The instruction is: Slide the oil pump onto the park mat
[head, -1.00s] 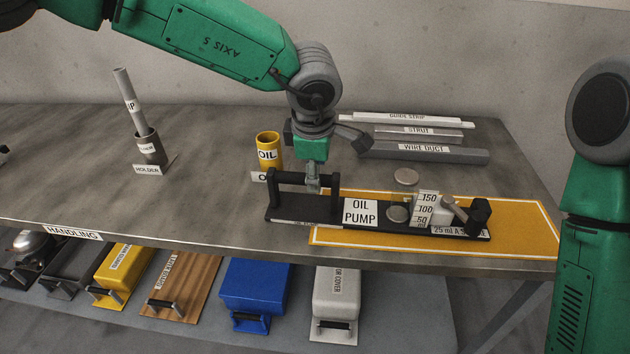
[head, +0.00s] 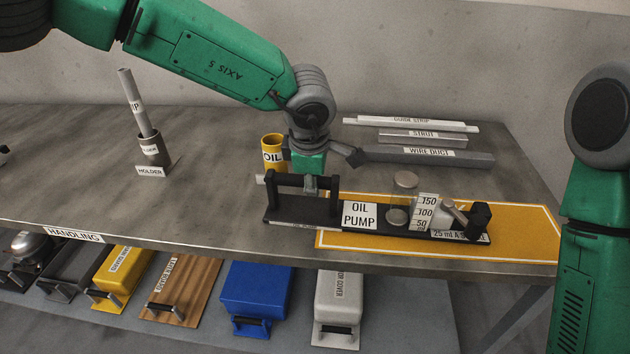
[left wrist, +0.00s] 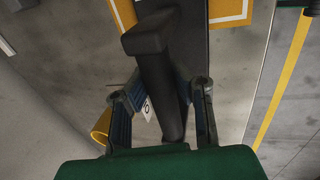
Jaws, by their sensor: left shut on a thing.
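The oil pump (head: 360,217) is a long black base with a labelled block, a glass cylinder with a scale and a raised handle bar (head: 283,179) at its left end. Its right part lies over the yellow, white-edged park mat (head: 528,244). Its handle end rests on bare table left of the mat. My left gripper (head: 310,187) is shut on the handle bar from above. In the left wrist view the dark bar (left wrist: 160,85) runs between both fingers, and a corner of the mat (left wrist: 232,10) shows at the top. My right gripper is out of view.
A yellow oil cup (head: 273,150) stands just behind the handle. A wire duct (head: 428,156), strut and guide strip lie behind the mat. A holder (head: 152,150) with a rod stands at the left. Lower-shelf boxes sit below the table's front edge. The left tabletop is mostly clear.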

